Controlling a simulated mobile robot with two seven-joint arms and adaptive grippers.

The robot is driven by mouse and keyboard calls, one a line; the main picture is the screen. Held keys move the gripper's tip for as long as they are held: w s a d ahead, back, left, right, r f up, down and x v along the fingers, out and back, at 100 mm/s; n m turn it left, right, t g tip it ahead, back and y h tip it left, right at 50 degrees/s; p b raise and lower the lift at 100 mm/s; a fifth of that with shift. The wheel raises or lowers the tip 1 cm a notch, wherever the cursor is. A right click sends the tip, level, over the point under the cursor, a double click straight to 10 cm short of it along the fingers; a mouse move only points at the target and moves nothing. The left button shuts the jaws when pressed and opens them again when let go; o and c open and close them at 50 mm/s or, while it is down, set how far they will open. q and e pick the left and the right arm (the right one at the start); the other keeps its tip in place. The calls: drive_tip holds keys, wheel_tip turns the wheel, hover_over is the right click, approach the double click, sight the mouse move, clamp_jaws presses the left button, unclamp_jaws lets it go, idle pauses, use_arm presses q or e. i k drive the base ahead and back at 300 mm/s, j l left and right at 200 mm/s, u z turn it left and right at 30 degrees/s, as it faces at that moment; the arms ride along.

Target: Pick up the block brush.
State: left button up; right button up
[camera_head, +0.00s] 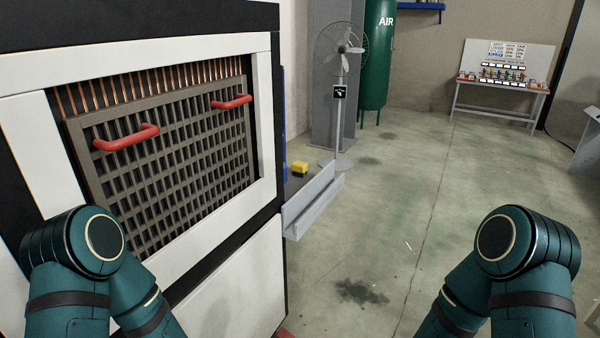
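A small yellow and dark block (299,168) rests on a dark surface beside the large machine, near the middle of the view. It may be the block brush, but it is too small for me to tell, and no bristles can be made out. My two teal arms show only as bent joints at the lower left and lower right. Neither gripper is in view.
The machine's white frame (265,130) holds a slotted panel (170,160) with two red handles (125,138). A grey metal ledge (313,205) juts out at its right. A fan (340,100), green tank (376,55) and display table (500,88) stand behind. The concrete floor is largely clear.

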sight(299, 169)
drive_tip(key=u, duration=2.2)
drive_tip(key=z, duration=2.1)
drive_tip(key=i+l+u, duration=0.1)
drive_tip(key=u, duration=0.35)
drive_tip(key=i+l+u, duration=0.1)
drive_tip(key=u, duration=0.3)
drive_tip(key=l+u, duration=0.2)
drive_tip(key=u, duration=0.25)
drive_tip(key=i+l+u, duration=0.1)
drive_tip(key=l+u, duration=0.15)
drive_tip(key=l, duration=0.2)
drive_tip(key=l+u, duration=0.3)
drive_tip(key=l, duration=0.2)
